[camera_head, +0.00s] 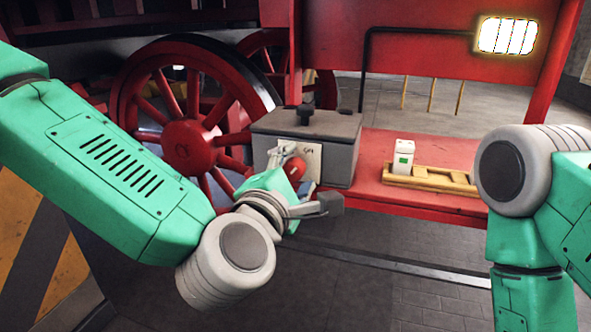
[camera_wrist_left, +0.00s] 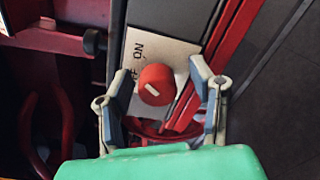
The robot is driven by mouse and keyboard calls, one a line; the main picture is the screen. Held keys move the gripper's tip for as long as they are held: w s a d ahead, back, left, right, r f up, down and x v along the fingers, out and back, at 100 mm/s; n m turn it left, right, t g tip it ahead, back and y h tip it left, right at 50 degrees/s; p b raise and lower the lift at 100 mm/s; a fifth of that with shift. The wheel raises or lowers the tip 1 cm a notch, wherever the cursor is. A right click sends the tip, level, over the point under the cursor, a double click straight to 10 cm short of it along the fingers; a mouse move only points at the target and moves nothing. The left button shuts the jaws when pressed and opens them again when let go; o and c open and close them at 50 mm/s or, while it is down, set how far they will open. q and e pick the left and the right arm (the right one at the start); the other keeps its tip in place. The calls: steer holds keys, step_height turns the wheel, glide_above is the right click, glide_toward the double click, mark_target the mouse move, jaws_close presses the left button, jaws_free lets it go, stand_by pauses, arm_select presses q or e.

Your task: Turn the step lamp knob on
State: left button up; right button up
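The step lamp knob is a round red knob (camera_wrist_left: 155,85) with a short white line, on a pale plate (camera_wrist_left: 160,50) marked ON and partly hidden OFF. The line slants; I cannot tell which label it points to. In the head view the red knob (camera_head: 297,166) is on the front of a grey box (camera_head: 335,137). My left gripper (camera_wrist_left: 160,85) is open, with one finger on each side of the knob and gaps visible. It also shows in the head view (camera_head: 290,182). The lamp (camera_head: 507,36) at upper right glows. My right gripper is out of view.
A red step (camera_head: 365,175) carries the box, a wooden tray (camera_head: 430,178) and a white block with a green mark (camera_head: 404,157). A large red spoked wheel (camera_head: 190,145) stands left of the box. A black pipe (camera_head: 420,30) runs to the lamp.

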arm_select(q)
steer(key=v, duration=0.7)
steer(key=shift+s+a+f, duration=0.1)
steer(key=shift+s, duration=0.05)
steer(key=s+a+f+m+g, duration=0.2)
steer(key=f+m+g, duration=0.1)
steer(key=f, duration=0.6)
steer(key=s+a+f+m+g+y, duration=0.15)
steer(key=f+m, duration=0.25)
steer(key=f, duration=0.4)
steer(key=s+a+f+m+g, duration=0.2)
steer(key=a+f+m+g, duration=0.1)
steer(key=f, duration=0.6)
steer(key=s+a+f+m+g+y, duration=0.4)
steer(key=s+a+f+m+g, duration=0.4)
steer(key=s+a+f, duration=0.8)
steer(key=s+a+m, duration=0.1)
steer(key=a+m, duration=0.1)
steer(key=a, duration=0.1)
steer(key=shift+s+a, duration=0.25)
steer(key=shift+s, duration=0.1)
steer(key=shift+f+g, duration=0.1)
steer(key=shift+g, duration=0.15)
